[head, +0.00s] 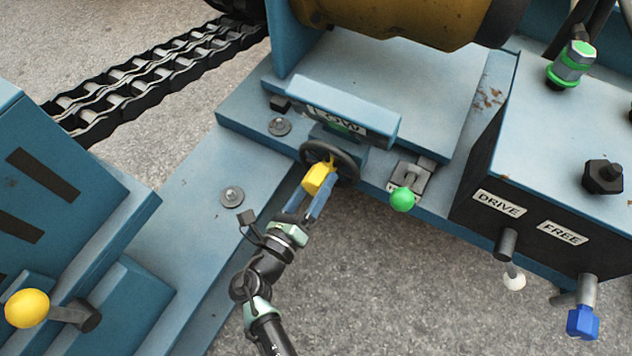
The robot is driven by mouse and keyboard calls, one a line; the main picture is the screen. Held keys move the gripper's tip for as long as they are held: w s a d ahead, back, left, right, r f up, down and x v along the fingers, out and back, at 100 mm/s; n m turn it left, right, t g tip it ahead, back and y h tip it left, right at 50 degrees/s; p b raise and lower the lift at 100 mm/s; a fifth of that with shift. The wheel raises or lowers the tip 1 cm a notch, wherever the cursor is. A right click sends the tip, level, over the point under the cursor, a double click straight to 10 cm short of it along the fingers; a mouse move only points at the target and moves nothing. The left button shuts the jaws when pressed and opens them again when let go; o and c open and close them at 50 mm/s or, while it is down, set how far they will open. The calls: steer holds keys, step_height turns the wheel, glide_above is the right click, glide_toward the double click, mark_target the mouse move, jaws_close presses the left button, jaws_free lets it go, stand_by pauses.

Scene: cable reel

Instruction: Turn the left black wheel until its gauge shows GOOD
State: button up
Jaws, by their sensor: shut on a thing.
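The black wheel (346,158) stands on the front of the blue machine, below a blue hooded housing (362,108). A yellow grip (319,179) is at the wheel's near side. My gripper (318,193) reaches it from below, and its blue fingers are shut on the yellow grip. Under the hood a white label strip with dark letters and a green patch (340,128) shows. This looks like the gauge; the hood partly covers it, so I cannot read it surely.
A green-knobbed latch (402,199) sits just right of the wheel. A box marked DRIVE and FREE (530,215) with levers stands at the right. A yellow-knobbed lever (27,308) is at lower left. Bolts dot the blue base. Gravel floor is open below the wheel.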

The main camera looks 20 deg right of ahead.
jaws_close()
steer(key=shift+m, duration=0.3)
steer(key=m+p, duration=0.1)
steer(key=m, duration=0.2)
steer(key=shift+m, duration=2.3)
steer(key=o, duration=1.4)
jaws_free()
steer(key=shift+a, duration=0.1)
